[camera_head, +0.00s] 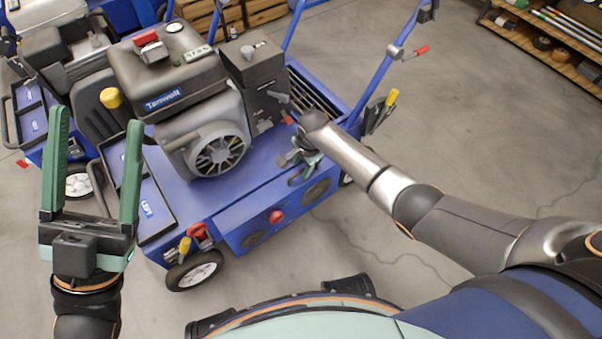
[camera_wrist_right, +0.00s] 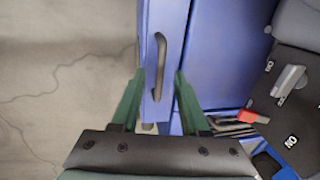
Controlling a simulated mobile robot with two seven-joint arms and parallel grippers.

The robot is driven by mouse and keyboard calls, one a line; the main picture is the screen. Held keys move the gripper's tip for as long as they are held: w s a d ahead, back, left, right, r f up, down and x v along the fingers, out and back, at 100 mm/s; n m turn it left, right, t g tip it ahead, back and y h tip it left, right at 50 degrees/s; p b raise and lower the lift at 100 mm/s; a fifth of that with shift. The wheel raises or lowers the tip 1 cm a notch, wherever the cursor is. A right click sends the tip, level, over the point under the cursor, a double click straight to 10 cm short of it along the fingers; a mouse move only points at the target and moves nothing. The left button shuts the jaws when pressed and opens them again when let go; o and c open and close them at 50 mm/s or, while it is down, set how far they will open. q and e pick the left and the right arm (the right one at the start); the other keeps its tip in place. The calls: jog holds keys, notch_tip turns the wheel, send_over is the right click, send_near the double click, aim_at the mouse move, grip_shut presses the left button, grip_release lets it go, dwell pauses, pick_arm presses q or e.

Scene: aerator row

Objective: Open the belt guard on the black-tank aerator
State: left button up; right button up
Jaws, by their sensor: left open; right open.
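The black-tank aerator (camera_head: 262,205) stands in the middle of the head view, a blue machine with a dark-tanked engine (camera_head: 165,72). A long blue cover (camera_head: 272,215), which looks like the belt guard, runs along its near side and appears closed. In the right wrist view a dark bar handle (camera_wrist_right: 159,70) sits on the blue cover (camera_wrist_right: 152,25). My right gripper (camera_head: 303,160) is open, and its fingertips (camera_wrist_right: 159,77) lie either side of the handle's lower end; contact cannot be told. My left gripper (camera_head: 94,118) is open and empty, raised at the left.
Another aerator with a paler tank (camera_head: 42,12) stands at the left. The engine's control panel (camera_wrist_right: 290,95), with a grey knob and a red lever (camera_wrist_right: 252,116), is right of my right gripper. A shelf (camera_head: 545,48) stands far right. Concrete floor (camera_head: 490,130) is open on the right.

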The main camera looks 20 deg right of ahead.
jog(key=shift+w+a+f+b, duration=0.15)
jog(key=shift+f+b, duration=0.3)
jog(key=shift+f, duration=0.5)
jog(key=shift+c, duration=0.3)
grip_shut()
dwell(0.5)
